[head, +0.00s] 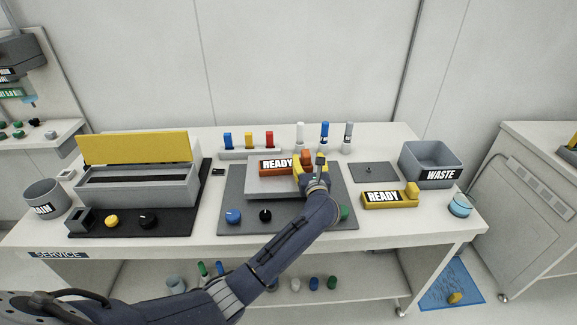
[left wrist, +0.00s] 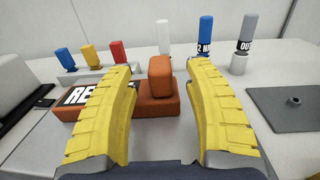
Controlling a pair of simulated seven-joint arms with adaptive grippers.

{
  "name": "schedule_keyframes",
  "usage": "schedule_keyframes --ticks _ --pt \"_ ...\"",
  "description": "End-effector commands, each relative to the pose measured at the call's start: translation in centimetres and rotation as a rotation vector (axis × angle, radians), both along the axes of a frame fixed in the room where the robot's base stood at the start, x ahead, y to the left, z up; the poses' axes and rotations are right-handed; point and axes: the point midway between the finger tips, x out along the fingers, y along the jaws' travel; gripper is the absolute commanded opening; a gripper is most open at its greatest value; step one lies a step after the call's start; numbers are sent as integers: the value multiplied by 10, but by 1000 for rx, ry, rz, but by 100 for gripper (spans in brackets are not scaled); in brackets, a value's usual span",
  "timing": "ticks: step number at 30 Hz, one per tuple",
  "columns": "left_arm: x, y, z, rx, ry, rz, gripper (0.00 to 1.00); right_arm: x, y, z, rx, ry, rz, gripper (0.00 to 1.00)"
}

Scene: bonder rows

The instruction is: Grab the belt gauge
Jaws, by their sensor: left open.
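No label in view names the belt gauge. An orange block (head: 270,168) with a READY label lies on the grey plate of the middle station. In the left wrist view its upright orange knob (left wrist: 160,78) stands between my yellow fingers. My left gripper (head: 309,170) is open around the knob, with a gap on both sides, and hides part of the block in the head view. A similar yellow block (head: 385,200), also labelled READY, lies at the table's right with a yellow knob at its right end. My right gripper is not in view.
Blue, yellow and red pegs (head: 249,141) stand in a rack behind. White, blue and grey bottles (head: 325,135) stand to its right. A grey WASTE bin (head: 428,160) is at the right, and a grey box with a raised yellow lid (head: 135,148) at the left.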

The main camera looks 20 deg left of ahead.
Motion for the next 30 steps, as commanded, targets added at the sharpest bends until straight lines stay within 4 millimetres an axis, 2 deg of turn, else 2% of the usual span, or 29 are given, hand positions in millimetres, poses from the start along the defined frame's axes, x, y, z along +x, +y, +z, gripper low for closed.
schedule_keyframes --ticks 3,9,19,30 --pt "14 8 2 3 -1 1 53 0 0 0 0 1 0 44" --pt "29 15 1 3 0 0 53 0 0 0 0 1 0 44" --pt "31 16 1 0 0 0 55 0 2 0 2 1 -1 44" --pt "31 16 1 1 0 0 12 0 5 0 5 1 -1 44"
